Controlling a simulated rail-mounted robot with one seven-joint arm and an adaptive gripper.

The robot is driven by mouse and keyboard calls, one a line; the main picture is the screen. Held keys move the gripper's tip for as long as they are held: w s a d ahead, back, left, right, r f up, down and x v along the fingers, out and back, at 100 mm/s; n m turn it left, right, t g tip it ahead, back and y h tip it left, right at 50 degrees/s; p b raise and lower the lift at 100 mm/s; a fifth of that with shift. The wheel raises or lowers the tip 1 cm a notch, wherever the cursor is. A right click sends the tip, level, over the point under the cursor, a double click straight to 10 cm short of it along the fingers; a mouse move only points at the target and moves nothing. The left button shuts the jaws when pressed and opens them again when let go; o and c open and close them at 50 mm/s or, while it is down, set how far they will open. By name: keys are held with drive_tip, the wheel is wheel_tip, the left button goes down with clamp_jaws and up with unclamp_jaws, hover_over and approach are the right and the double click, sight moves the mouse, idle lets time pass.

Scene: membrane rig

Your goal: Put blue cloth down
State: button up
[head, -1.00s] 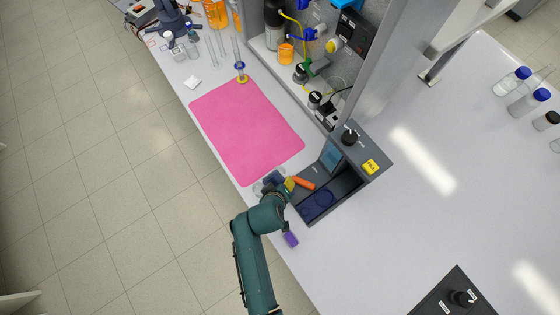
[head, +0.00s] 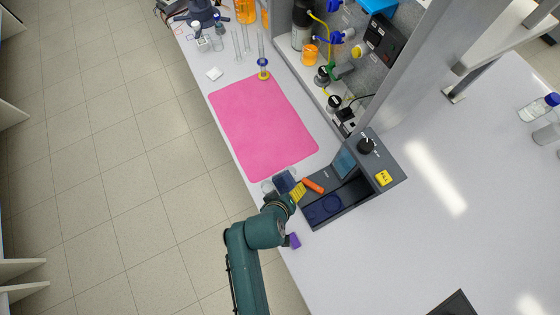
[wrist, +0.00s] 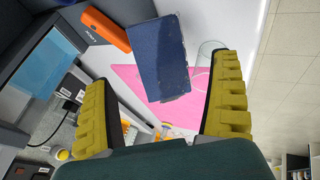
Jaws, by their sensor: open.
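The blue cloth (head: 284,181) is a dark blue, flat rectangular piece near the lower edge of the pink mat. In the wrist view the cloth (wrist: 160,58) shows beyond and between my spread yellow fingers, with visible gaps on both sides. My gripper (head: 297,193) is open beside the cloth and holds nothing. It also shows in the wrist view (wrist: 160,85). Whether the cloth lies fully flat on the bench is hard to tell.
A pink mat (head: 262,125) lies on the white bench. A grey device with an open bay (head: 345,205) stands right of my gripper. An orange piece (head: 313,186), a clear glass dish (wrist: 209,50) and a purple item (head: 295,240) are close by.

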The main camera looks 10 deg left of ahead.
drive_tip(key=v, duration=0.9)
wheel_tip(320, 180, up, 12)
drive_tip(key=m+t+y, duration=0.1)
drive_tip(key=m+t, duration=0.1)
drive_tip(key=t, duration=0.2)
hover_over(282, 188)
drive_tip(key=w+d+r+m+t, duration=0.2)
drive_tip(key=w+r+t, duration=0.15)
drive_tip(key=r, duration=0.65)
drive_tip(key=d+r+m+t, duration=0.1)
drive_tip(key=d+r+t, duration=0.1)
drive_tip(key=r, duration=0.6)
drive_tip(key=d+r+m+t, duration=0.1)
drive_tip(key=d+r+t, duration=0.1)
drive_tip(key=r, duration=0.6)
drive_tip(key=shift+w+t+y, duration=0.25)
drive_tip(key=shift+t+y, duration=0.05)
drive_tip(key=shift+t, duration=0.05)
drive_tip(key=shift+o, duration=0.5)
drive_tip(key=s+d+r+t, duration=0.1)
drive_tip(key=s+r+t, duration=0.1)
drive_tip(key=r, duration=0.3)
drive_tip(key=s+d+r+m+t, duration=0.1)
drive_tip(key=s+d+r, duration=0.1)
drive_tip(key=r, duration=0.4)
drive_tip(key=shift+t, duration=0.4)
drive_tip(key=shift+w+f, duration=0.1)
